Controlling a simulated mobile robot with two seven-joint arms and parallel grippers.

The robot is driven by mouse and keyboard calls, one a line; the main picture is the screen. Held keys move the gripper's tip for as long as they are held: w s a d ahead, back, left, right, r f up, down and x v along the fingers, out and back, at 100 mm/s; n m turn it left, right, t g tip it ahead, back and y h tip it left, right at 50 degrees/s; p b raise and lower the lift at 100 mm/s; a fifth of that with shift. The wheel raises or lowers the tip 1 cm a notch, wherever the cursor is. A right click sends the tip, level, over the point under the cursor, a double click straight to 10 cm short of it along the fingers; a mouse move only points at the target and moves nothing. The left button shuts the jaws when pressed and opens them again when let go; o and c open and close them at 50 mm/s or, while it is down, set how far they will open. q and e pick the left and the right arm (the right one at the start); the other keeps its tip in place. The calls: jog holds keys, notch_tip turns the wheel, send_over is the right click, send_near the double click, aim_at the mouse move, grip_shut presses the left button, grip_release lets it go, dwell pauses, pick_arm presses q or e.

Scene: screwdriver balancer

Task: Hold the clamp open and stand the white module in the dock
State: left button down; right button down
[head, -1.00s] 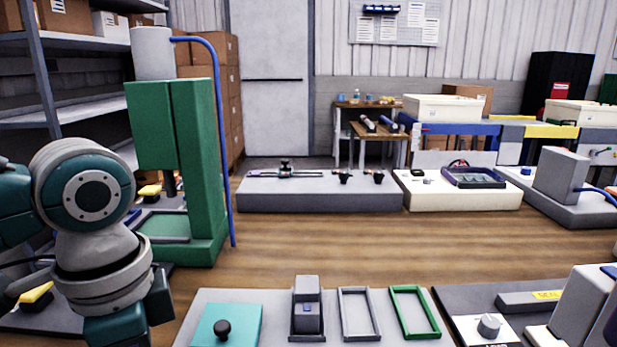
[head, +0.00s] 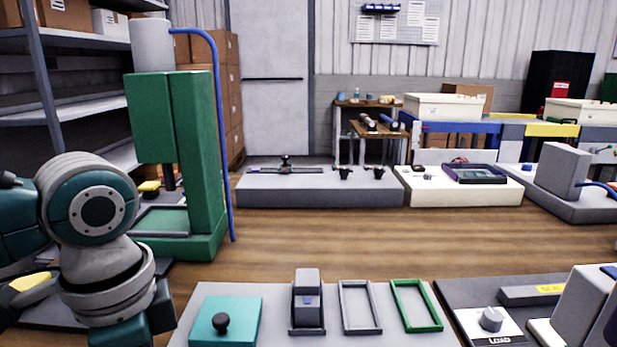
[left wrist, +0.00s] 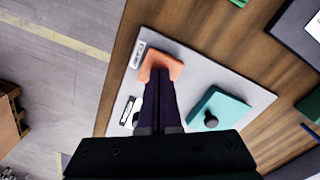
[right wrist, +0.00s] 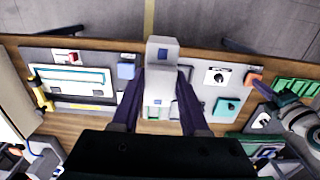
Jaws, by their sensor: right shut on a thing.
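My right gripper (right wrist: 160,85) is shut on the white module (right wrist: 160,95), which shows pale between its fingers in the right wrist view. A grey-white block with a blue square (right wrist: 162,53) shows just beyond; I cannot tell if it is part of the module. My left gripper (left wrist: 158,78) has its fingers together at an orange block (left wrist: 160,65), apparently touching it, on the grey board (left wrist: 240,88). I cannot tell whether this block is the clamp. In the head view, a grey block stands in a dark holder (head: 307,327), possibly the dock. The right gripper is outside the head view.
A teal block with a black knob (head: 223,335) sits on the board's left. A grey frame (head: 360,307) and a green frame (head: 416,305) lie right of the holder. A green press (head: 200,150) stands behind my left arm.

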pick_arm(q)
jog(key=shift+f, duration=0.1)
dwell(0.4)
pick_arm(e)
jog(key=w+a+f, duration=0.6)
jog(key=w, duration=0.3)
jog(key=shift+w+a+f, duration=0.4)
jog(key=shift+w+f, duration=0.2)
jog(key=shift+f, duration=1.35)
jog(key=shift+w+a+f, duration=0.45)
jog(key=shift+w+f, duration=0.1)
jog(key=shift+f, duration=1.45)
jog(key=shift+w+a+f, duration=0.4)
jog(key=shift+w+f, duration=0.2)
jog(key=shift+f, duration=1.35)
jog(key=shift+f, duration=1.3)
jog(key=shift+c, duration=1.7)
grip_release()
notch_tip(320, 180, up, 12)
